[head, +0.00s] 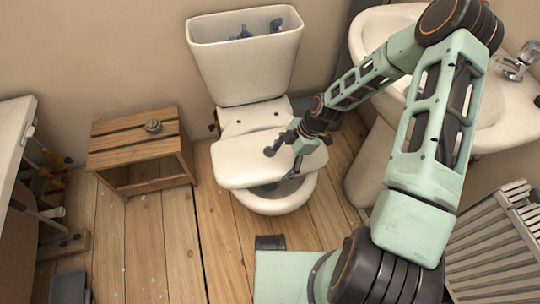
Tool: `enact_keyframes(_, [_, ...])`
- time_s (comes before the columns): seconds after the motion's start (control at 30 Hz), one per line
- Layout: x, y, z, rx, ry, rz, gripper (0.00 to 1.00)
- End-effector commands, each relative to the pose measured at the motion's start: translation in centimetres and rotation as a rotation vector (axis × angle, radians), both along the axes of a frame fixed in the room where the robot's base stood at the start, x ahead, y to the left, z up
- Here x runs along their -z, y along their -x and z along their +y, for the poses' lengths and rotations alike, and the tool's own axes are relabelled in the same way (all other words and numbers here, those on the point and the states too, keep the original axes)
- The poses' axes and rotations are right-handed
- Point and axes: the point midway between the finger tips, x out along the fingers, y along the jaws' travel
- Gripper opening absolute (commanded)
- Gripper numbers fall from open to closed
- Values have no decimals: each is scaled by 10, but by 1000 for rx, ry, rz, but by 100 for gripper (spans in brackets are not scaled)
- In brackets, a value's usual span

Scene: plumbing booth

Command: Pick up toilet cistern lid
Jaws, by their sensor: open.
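The toilet cistern lid (240,166) looks to be the white rounded slab lying across the toilet bowl (275,204). It covers the back of the bowl and leaves the front of the opening showing. The cistern (247,72) behind it is open at the top, with blue fittings (243,33) inside. My gripper (281,163) is open and empty, over the right half of the lid near its front edge. One finger appears above the lid and the other near the front edge. I cannot tell whether either touches it. My wrist hides part of the lid's right side.
A wooden slatted stool (133,142) with a small round metal part (153,126) on it stands left of the toilet. A pedestal washbasin (385,50) is on the right, and a white radiator (497,250) at lower right. The plank floor (155,240) between is mostly clear.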

Motion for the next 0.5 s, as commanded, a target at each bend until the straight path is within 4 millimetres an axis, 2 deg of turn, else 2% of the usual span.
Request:
enact_keyframes(0.4, [47,-1,21,1,1,1,78])
enact_keyframes(0.5, [48,-1,22,2,2,-1,78])
